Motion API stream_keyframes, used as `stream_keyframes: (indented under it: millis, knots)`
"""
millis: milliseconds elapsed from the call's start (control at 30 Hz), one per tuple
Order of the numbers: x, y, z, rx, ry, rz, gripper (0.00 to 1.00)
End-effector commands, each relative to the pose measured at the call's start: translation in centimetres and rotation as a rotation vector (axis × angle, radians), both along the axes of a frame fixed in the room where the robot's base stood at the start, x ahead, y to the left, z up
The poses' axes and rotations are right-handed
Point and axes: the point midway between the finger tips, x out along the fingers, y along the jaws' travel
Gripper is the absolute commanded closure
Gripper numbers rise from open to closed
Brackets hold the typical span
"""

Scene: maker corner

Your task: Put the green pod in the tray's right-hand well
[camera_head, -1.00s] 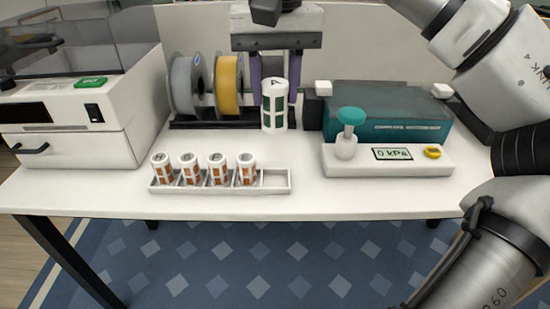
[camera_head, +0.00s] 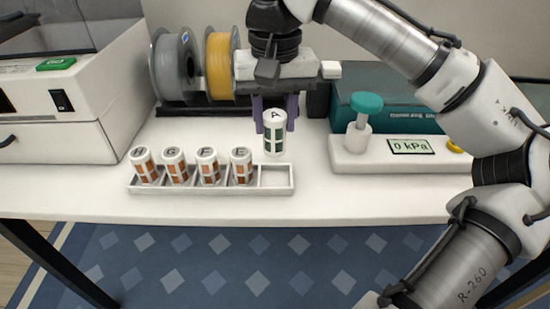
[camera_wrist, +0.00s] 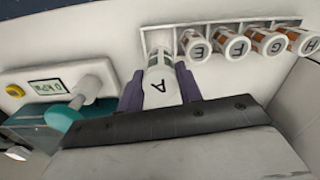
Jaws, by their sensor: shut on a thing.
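The green pod (camera_head: 274,134), a white cylinder with green panels and an "A" on its top, is between the purple fingers of my gripper (camera_head: 274,115). My gripper is shut on it and holds it upright above the table, behind the tray's right end. The white tray (camera_head: 277,187) holds several orange-panelled pods in a row; its right-hand well (camera_head: 276,177) is empty. In the wrist view the green pod (camera_wrist: 160,80) is between the fingers (camera_wrist: 160,90), close to the tray (camera_wrist: 157,38). The pod's underside is hidden.
A pump-like device (camera_head: 385,155) with a teal knob and "0 kPa" display stands to the right. Grey (camera_head: 172,65) and yellow (camera_head: 219,65) spools stand behind. A white machine (camera_head: 60,105) is at left. The table front (camera_head: 330,205) is clear.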

Motion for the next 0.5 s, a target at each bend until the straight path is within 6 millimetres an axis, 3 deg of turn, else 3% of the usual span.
stream_keyframes:
  millis: [100,367,500]
  knots:
    - [-0.1,0.0,-2.2,-0.001,0.001,0.0,0.88]
    - [0.0,-0.1,-4.1,-0.002,0.0,-0.001,0.88]
    - [0.0,-0.1,-6.4,-0.002,0.002,0.0,0.88]
